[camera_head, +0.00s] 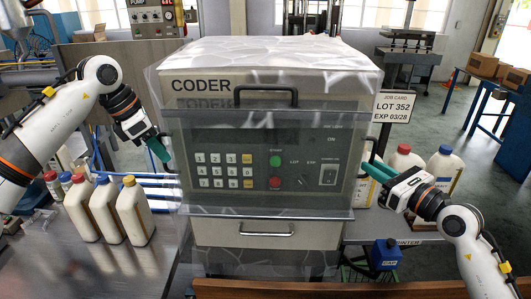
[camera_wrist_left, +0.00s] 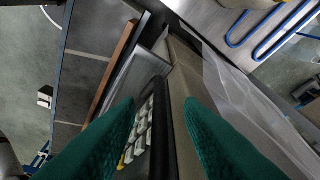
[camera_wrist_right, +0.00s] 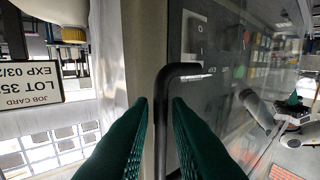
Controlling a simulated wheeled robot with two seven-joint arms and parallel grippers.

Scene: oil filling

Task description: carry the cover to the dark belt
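The clear cover (camera_head: 300,224) stands in front of the grey coder machine, over its keypad and buttons. It has dark handles at its left and right sides and a black top handle (camera_head: 265,92). My left gripper (camera_head: 160,150) is at the left handle; in the left wrist view its green fingers stand apart on both sides of a dark bar (camera_wrist_left: 166,115). My right gripper (camera_head: 372,168) is at the right handle; in the right wrist view its fingers are close around the black handle (camera_wrist_right: 163,120). I cannot clearly make out the dark belt.
Several capped bottles (camera_head: 103,208) stand on the bench at the left. Two more bottles (camera_head: 437,172) and a job card sign (camera_head: 393,107) are at the right. A blue box (camera_head: 386,254) sits low right, near a brown rail (camera_head: 330,290) at the front.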

